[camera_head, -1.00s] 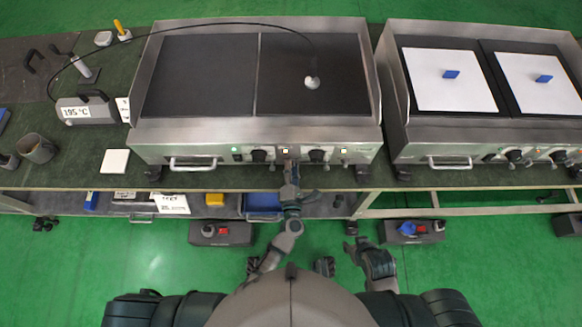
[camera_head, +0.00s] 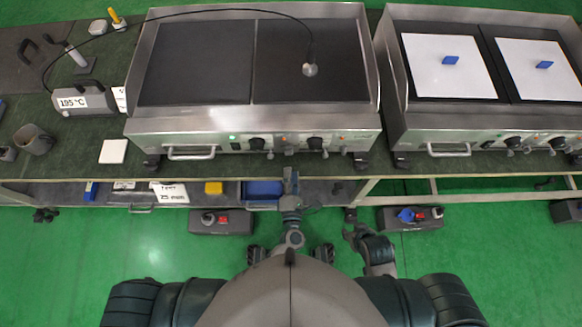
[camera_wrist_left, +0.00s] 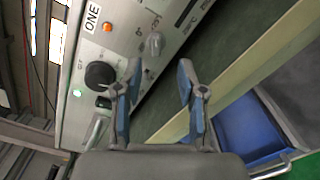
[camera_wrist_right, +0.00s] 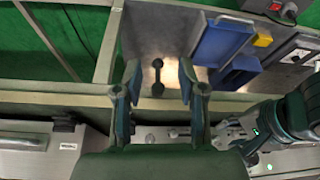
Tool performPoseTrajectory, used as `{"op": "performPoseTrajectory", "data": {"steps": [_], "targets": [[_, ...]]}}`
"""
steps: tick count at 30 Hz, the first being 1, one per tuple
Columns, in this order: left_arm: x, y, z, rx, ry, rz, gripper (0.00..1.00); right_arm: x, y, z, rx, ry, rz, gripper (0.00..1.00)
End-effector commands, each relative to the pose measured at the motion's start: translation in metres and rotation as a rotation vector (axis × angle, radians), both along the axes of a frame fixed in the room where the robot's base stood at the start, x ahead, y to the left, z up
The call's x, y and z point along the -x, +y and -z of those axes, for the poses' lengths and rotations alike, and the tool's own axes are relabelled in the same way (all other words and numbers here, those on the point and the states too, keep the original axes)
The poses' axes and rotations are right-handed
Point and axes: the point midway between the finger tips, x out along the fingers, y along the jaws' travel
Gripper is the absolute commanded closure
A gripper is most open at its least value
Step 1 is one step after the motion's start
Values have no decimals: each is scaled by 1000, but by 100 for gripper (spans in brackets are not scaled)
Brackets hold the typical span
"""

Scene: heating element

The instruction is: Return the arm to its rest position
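My left gripper (camera_head: 290,178) is in front of the left griddle's (camera_head: 203,64) control panel, low near the bench edge. In the left wrist view it (camera_wrist_left: 158,82) is open and empty, with a dark knob (camera_wrist_left: 101,75), a grey knob (camera_wrist_left: 155,43) and lit green and orange lamps beyond. My right gripper (camera_head: 350,233) is low in front of the bench, right of the left one. In the right wrist view it (camera_wrist_right: 158,88) is open and empty. The left forearm (camera_wrist_right: 283,125) shows at the right there.
A probe (camera_head: 310,69) stands on the left griddle, cabled to a meter (camera_head: 85,97) reading 195 °C. The right griddle (camera_head: 428,130) carries white plates with blue handles. The lower shelf holds a blue bin (camera_head: 263,188).

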Motion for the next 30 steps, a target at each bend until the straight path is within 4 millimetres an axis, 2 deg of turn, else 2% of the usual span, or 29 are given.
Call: {"op": "performPoseTrajectory", "data": {"steps": [17,20,21,23,26,27,29,30], "targets": [[0,0,0,-12,1,7,60,0,0,1,0,1,0,60],[3,-1,4,-118,11,69,60,-2,0,11,3,13,-1,60],[5,-3,9,-200,20,118,60,-3,1,19,5,22,-2,60],[13,-4,22,-364,45,218,60,-4,1,35,9,39,-1,60],[40,4,66,-739,125,455,60,-1,1,72,17,77,-4,60],[58,15,90,-910,174,573,60,2,0,90,20,95,-4,60],[88,38,126,-1133,253,744,60,9,-1,114,25,118,-6,60],[107,57,147,-1256,305,850,60,15,-2,128,28,134,-7,60]]}}
